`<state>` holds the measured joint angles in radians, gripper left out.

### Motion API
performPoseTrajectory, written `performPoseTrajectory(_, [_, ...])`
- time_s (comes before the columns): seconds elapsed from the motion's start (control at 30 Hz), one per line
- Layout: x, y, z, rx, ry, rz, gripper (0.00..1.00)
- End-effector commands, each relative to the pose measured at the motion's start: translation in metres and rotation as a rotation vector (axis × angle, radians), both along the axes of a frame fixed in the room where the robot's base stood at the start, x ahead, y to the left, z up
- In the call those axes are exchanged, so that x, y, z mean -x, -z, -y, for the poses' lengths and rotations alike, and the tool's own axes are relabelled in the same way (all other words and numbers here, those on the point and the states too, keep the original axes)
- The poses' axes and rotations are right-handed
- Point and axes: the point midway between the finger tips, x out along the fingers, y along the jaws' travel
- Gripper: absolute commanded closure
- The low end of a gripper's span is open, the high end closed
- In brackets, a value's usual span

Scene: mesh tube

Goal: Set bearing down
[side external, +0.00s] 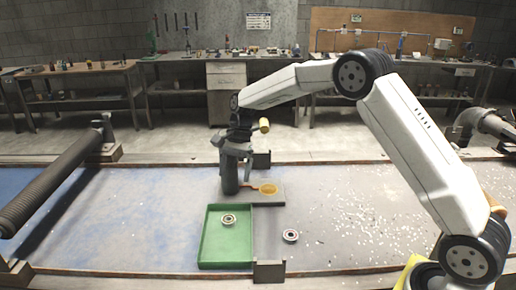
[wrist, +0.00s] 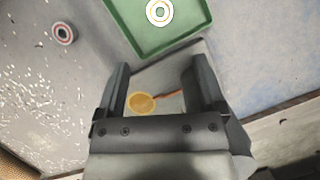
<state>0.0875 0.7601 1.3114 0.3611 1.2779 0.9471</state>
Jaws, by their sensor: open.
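One bearing (side external: 229,219) lies flat inside the green tray (side external: 203,240), near its far end; it also shows at the top of the wrist view (wrist: 159,11). A second bearing (side external: 291,235) lies on the table to the right of the tray, and is at upper left in the wrist view (wrist: 63,33). My gripper (side external: 238,178) is beyond the tray, over the grey plate (side external: 275,199). In the wrist view my gripper's fingers (wrist: 158,72) are spread with no bearing between them.
The grey plate carries a round yellow-orange piece (side external: 268,189) and, in the wrist view, an orange strip (wrist: 168,94). White specks (side external: 370,215) cover the table at right. A ribbed dark roller (side external: 55,180) lies at left. The blue surface left of the tray is clear.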

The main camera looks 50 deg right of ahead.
Motion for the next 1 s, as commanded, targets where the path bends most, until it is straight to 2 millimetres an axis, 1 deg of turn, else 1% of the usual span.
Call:
performPoseTrajectory(0.27, [0.002, 0.000, 0.000, 0.004, -0.010, 0.007, 0.11])
performPoseTrajectory(0.47, [0.013, 0.000, 0.001, 0.026, -0.060, 0.046, 0.11])
performPoseTrajectory(0.57, [0.024, 0.000, 0.001, 0.048, -0.114, 0.083, 0.11])
performPoseTrajectory(0.67, [0.040, 0.002, 0.003, 0.079, -0.190, 0.133, 0.11])
performPoseTrajectory(0.87, [0.079, 0.006, 0.006, 0.148, -0.373, 0.236, 0.11])
performPoseTrajectory(1.0, [0.108, 0.009, 0.009, 0.195, -0.510, 0.303, 0.11])
